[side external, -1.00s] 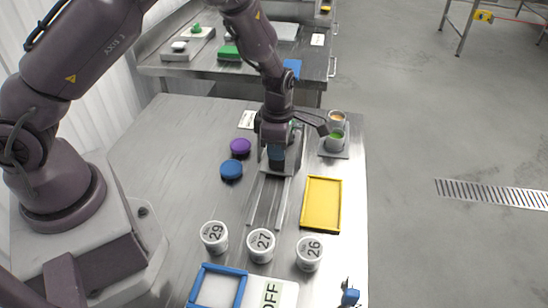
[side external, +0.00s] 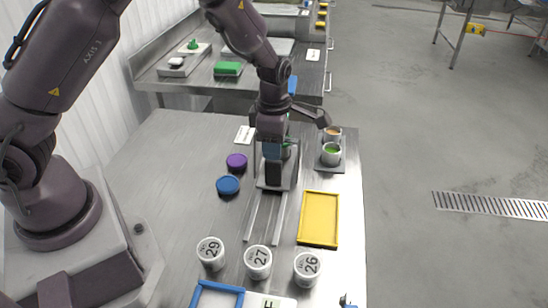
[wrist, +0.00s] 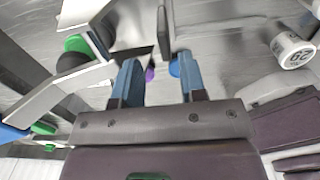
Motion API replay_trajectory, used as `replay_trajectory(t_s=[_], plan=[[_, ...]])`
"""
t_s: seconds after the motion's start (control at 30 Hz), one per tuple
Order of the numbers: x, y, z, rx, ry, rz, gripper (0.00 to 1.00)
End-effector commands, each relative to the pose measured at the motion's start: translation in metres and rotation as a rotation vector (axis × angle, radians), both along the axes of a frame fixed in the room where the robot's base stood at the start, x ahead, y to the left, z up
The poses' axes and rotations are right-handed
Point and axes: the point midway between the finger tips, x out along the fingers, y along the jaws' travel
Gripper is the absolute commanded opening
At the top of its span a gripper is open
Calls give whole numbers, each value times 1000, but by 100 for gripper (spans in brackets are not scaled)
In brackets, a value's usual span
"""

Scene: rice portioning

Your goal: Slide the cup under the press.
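Three white numbered cups stand in a row toward the front of the table in the side external view: cup 29 (side external: 211,253), cup 27 (side external: 258,262) and cup 26 (side external: 307,268). A numbered cup also shows at the right of the wrist view (wrist: 292,50). My gripper (side external: 272,181) points down over the base of the railed metal stand, which seems to be the press, and hides much of it. Two parallel rails (side external: 252,222) run from the stand toward the cups. In the wrist view, my fingers (wrist: 148,50) are apart, with no cup visible between them.
A purple lid (side external: 237,162) and a blue lid (side external: 228,185) lie left of the rails. A yellow tray (side external: 319,218) lies to the right. Two small containers, one with green contents (side external: 331,153), stand behind it. A blue-framed tray (side external: 217,287) is at the front edge.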

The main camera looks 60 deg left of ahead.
Motion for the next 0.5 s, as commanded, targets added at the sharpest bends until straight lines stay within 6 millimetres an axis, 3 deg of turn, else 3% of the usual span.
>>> replay_trajectory(t_s=[0.2, 0.5], plan=[[1, 0, 49, 0, -6, -1, 38], [0, 1, 77, 1, -2, 2, 38]])
